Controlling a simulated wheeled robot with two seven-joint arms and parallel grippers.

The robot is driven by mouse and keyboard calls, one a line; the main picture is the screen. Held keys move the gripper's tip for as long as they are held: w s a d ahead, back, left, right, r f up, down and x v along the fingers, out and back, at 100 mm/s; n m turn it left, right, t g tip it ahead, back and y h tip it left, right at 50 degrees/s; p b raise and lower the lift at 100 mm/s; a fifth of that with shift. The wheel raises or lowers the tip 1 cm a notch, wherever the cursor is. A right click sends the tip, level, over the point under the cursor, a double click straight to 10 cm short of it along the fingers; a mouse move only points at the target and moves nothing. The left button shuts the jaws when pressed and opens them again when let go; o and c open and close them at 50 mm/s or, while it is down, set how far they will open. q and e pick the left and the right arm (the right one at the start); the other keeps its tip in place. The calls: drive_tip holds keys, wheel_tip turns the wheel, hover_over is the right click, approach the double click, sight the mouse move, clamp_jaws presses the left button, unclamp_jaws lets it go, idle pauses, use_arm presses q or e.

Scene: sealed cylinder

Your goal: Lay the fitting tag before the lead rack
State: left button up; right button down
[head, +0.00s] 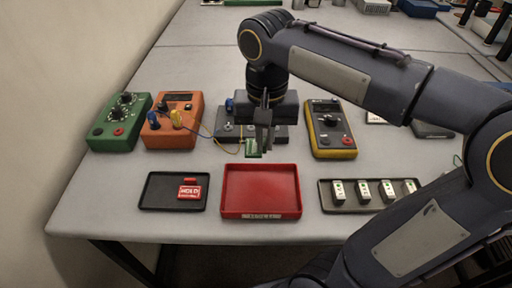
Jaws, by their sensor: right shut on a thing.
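My right gripper (264,136) reaches in from the upper right and points down, shut on a small green piece (252,149). It holds the piece just behind the red tray, in front of a dark grey block (228,128) with round sockets, which it partly hides. I cannot tell whether this block is the lead rack, or whether the piece touches the table. A red tag (189,192) with pale lettering lies in the black tray (158,203) at the left. My left gripper is not in view.
A red tray (261,190) stands empty at the front middle. A dark tray (328,204) at the right holds several white-and-green pieces (363,191). Behind stand a green box (118,125), an orange box (172,133) and a yellow meter (330,130). A thin orange wire runs near the block.

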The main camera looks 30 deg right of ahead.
drive_tip(key=w+f, duration=0.1)
drive_tip(key=w+d+f, duration=0.1)
drive_tip(key=w+f, duration=0.2)
drive_tip(key=f, duration=0.1)
drive_tip(key=shift+w+d+f+b, duration=0.25)
drive_tip(key=shift+w+d+b, duration=0.05)
drive_tip(key=shift+w, duration=0.05)
drive_tip(key=f, duration=0.3)
drive_tip(key=shift+w+d+f, duration=0.1)
drive_tip(key=shift+w+d, duration=0.05)
drive_tip(key=shift+w, duration=0.25)
drive_tip(key=shift+f, duration=0.35)
drive_tip(key=shift+f+b, duration=0.1)
drive_tip(key=shift+b, duration=0.25)
drive_tip(key=shift+f, duration=0.15)
drive_tip(key=c, duration=1.6)
unclamp_jaws()
drive_tip(key=shift+o, duration=0.2)
